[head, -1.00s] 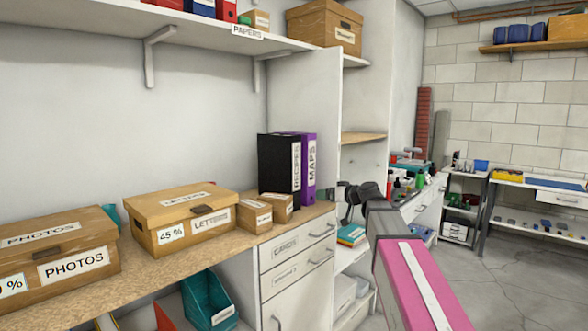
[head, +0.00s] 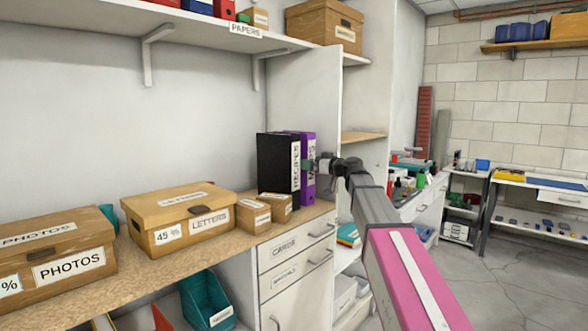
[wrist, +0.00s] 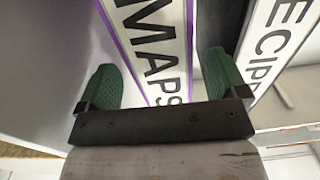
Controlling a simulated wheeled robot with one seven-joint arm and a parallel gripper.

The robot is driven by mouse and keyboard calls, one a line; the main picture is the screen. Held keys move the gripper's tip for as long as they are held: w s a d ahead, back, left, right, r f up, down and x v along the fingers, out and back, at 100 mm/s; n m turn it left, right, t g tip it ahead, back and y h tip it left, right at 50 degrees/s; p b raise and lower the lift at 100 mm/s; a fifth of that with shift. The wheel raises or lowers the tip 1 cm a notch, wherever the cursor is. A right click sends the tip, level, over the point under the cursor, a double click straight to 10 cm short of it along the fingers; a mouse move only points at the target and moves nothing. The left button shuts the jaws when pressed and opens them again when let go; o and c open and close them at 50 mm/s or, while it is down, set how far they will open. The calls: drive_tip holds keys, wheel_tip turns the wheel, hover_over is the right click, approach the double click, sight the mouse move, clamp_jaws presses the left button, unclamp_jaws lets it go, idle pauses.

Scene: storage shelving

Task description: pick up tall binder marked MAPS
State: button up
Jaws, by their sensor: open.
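The purple binder marked MAPS (head: 308,180) stands upright at the right end of the wooden counter, beside a black binder marked RECIPES (head: 279,165). My gripper (head: 306,166) is at the spine of the MAPS binder and hides part of its label. In the wrist view my gripper (wrist: 162,88) is open, with its green fingers apart. The MAPS spine (wrist: 158,55) lies between the fingers. The right finger is by the boundary with the RECIPES binder (wrist: 268,40); whether it touches either binder I cannot tell.
The LETTERS box (head: 180,215) and PHOTOS box (head: 50,262) are further left. A white upright panel (head: 310,100) rises behind the binders. Drawers (head: 297,250) are below.

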drive_tip(key=x, duration=0.4)
drive_tip(key=shift+w+a, duration=0.15)
drive_tip(key=shift+a, duration=0.1)
drive_tip(key=c, duration=1.2)
drive_tip(key=shift+r, duration=0.1)
drive_tip(key=shift+c, duration=0.6)
drive_tip(key=shift+r, duration=0.1)
